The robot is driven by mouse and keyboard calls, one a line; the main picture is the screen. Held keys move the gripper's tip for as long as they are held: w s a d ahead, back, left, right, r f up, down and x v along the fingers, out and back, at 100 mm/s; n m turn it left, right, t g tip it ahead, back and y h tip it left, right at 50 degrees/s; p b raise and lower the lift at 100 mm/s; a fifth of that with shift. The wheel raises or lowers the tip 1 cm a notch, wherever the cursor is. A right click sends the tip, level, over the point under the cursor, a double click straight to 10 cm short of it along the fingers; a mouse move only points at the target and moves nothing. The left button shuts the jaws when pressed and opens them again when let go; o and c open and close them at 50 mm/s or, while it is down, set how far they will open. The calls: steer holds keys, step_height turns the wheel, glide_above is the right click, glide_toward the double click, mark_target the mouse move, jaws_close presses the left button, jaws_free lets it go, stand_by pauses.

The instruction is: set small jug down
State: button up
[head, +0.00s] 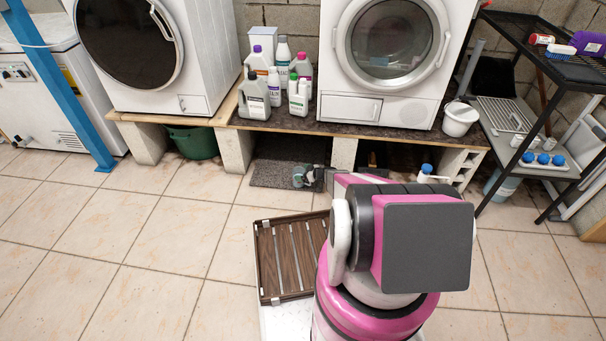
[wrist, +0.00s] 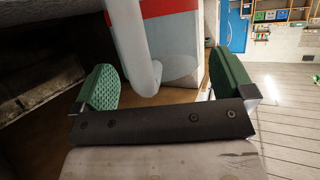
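In the wrist view a pale white jug (wrist: 179,58) with a red band and a light grey handle (wrist: 141,55) fills the upper middle. The handle lies between the two green finger pads of my gripper (wrist: 164,82). The pads are spread wide, near the ends of the dark bar, with a gap beside the right one. The jug's top is cut off by the frame. In the head view my gripper (head: 308,177) is low in front of the plinth, left of my pink arm. The jug is too small to make out there.
The plinth (head: 209,121) carries two white machines and several bottles (head: 276,76). A white container with a blue cap (head: 430,175) shows right of my arm. A slatted brown tray (head: 283,259) lies beside my base. The tiled floor at left is clear.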

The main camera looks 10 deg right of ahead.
steer(key=shift+r, duration=0.2)
steer(key=v, duration=1.2)
steer(key=s+a+r+m+g+h, duration=0.1)
steer(key=s+a+r+g, duration=0.4)
steer(key=r, duration=0.6)
steer(key=s+a+r+m+g+h, duration=0.1)
steer(key=s+a+r+m+g, duration=0.1)
steer(key=s+a+r, duration=0.65)
steer(key=s+d+r+m+g+h, duration=0.1)
steer(key=s+r+m+h, duration=0.2)
steer(key=s+r, duration=0.4)
steer(key=s+d+r+m+g+h, duration=0.1)
steer(key=s+r+m+h, duration=0.2)
steer(key=r, duration=1)
steer(key=s+h, duration=0.2)
steer(key=s, duration=0.3)
steer(key=shift+r+m, duration=0.25)
steer(key=shift+m, duration=0.15)
steer(key=shift+d, duration=0.15)
